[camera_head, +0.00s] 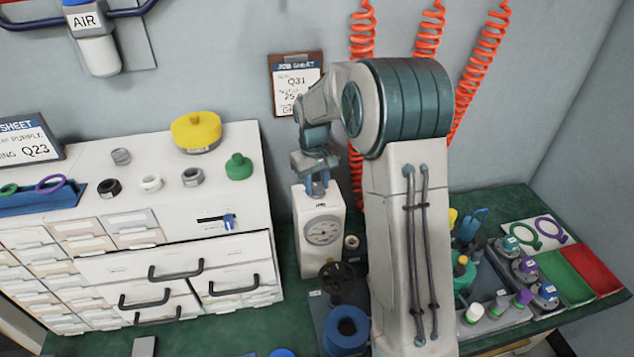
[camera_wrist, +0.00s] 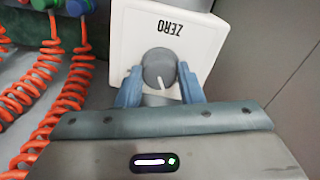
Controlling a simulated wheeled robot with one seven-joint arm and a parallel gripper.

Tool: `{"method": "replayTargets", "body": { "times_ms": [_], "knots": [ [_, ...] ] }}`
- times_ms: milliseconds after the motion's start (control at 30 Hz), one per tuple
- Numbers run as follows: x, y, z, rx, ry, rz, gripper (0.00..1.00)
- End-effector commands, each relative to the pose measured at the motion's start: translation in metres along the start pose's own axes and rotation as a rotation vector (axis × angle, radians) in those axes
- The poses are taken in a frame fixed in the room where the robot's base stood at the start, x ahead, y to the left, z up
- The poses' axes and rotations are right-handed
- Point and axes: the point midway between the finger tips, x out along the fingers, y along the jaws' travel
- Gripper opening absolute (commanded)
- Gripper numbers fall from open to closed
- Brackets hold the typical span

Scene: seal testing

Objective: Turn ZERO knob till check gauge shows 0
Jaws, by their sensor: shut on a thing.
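The ZERO knob (camera_wrist: 159,68) is a round grey knob with a pale pointer line, on top of a white gauge box. The word ZERO is upside down beside it in the wrist view. My gripper (camera_wrist: 160,86) has its two blue fingers on either side of the knob, shut on it. In the head view my gripper (camera_head: 317,188) reaches down onto the top of the white gauge box (camera_head: 309,258). The check gauge dial (camera_head: 323,230) faces forward on the box; its needle and numbers are too small to read. The knob is hidden by the fingers in the head view.
A white drawer cabinet (camera_head: 190,225) stands left of the gauge box. Orange coiled hoses (camera_head: 361,40) hang behind. My arm blocks the view just right of the box.

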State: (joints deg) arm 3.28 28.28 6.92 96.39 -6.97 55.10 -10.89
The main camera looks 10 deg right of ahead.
Motion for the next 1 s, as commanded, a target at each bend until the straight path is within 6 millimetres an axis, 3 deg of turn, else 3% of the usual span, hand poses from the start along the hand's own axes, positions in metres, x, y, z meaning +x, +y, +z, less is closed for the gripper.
{"method": "replayTargets", "body": {
  "times_ms": [467,500,567,867,1000],
  "knots": [
    [-0.001,0.000,-0.001,-0.019,0.004,0.001,0.11],
    [-0.001,0.000,-0.001,-0.019,0.004,0.001,0.39],
    [-0.001,0.000,-0.001,-0.019,0.004,0.001,0.55],
    [-0.002,0.000,0.000,-0.019,0.003,0.001,0.55],
    [-0.013,0.000,-0.001,-0.018,0.005,0.001,0.55]
  ]
}}
